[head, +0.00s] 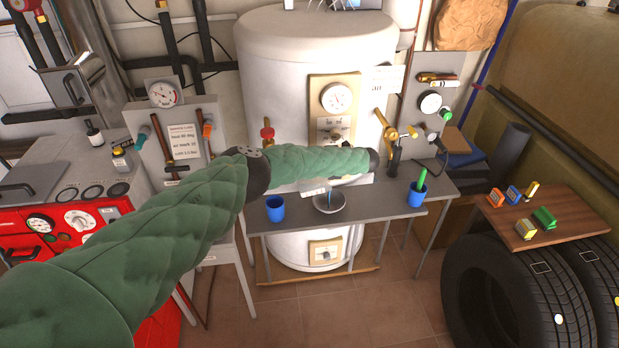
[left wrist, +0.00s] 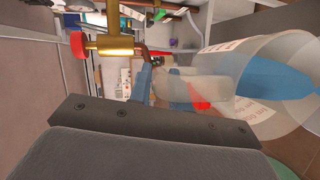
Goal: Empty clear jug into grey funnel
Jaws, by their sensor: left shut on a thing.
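The clear jug (left wrist: 225,88) with a printed label and blue liquid inside fills the right of the left wrist view, lying tilted. My left gripper (left wrist: 160,95) is shut on the jug at its handle side; the exact contact is hard to see. In the head view only a small pale part of the jug (head: 313,190) shows below my green forearm, which hides the gripper. The grey funnel (head: 328,205) is a shallow bowl at the small grey table, just below and right of the jug. A thin blue streak shows above the bowl. My right gripper is not in view.
A blue cup (head: 275,208) stands left of the funnel. Another blue cup (head: 417,196) with a green item stands at the table's right. The white boiler (head: 315,60) rises behind. A brass valve with a red handle (left wrist: 105,46) is close to my left gripper.

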